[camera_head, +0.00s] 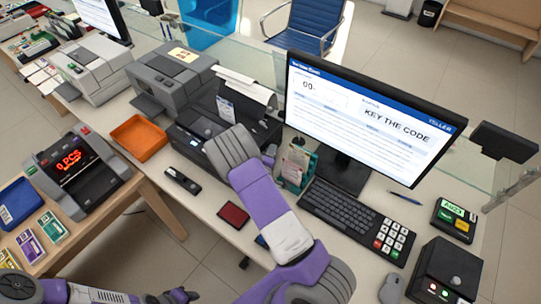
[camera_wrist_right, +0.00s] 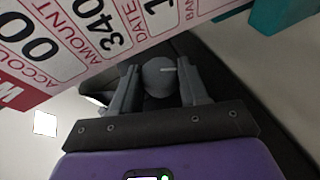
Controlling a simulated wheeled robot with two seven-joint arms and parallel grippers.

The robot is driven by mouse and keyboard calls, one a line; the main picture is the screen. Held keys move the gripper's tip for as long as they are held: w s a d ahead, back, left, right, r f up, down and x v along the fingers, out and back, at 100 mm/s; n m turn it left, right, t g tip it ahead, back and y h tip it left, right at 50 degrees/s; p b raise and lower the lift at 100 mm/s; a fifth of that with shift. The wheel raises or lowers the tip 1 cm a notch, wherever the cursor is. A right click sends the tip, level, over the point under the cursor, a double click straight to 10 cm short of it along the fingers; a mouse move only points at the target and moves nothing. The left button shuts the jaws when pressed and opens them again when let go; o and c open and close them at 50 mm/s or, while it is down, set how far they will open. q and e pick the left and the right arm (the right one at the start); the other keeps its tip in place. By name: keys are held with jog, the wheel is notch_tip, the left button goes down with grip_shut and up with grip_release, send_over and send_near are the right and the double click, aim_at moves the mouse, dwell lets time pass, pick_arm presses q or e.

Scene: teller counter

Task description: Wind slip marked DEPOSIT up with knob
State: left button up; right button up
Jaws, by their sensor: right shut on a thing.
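My right gripper (camera_wrist_right: 158,90) is shut on a round grey knob (camera_wrist_right: 160,76), which sits between its two fingers in the wrist view. In the head view this gripper (camera_head: 270,150) is partly hidden behind my grey and purple arm, at the right side of a dark printer (camera_head: 187,143). A small slip with a bluish marking (camera_head: 225,109) stands in the printer; its print is too small to read. My left gripper (camera_head: 180,296) is low at the bottom edge, away from the printer, its jaws unclear.
A teal holder (camera_head: 308,170) with pinkish slips stands right of the printer. A large pink-edged slip (camera_wrist_right: 60,45) fills the wrist view's upper left, its heading cut off after "W". An orange tray (camera_head: 138,137) lies left.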

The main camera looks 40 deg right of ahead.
jog(key=o, duration=1.1)
jog(key=shift+c, duration=0.2)
jog(key=v, duration=0.7)
jog(key=shift+s+a+p, duration=0.2)
jog(key=shift+p, duration=0.15)
jog(key=shift+r, duration=0.1)
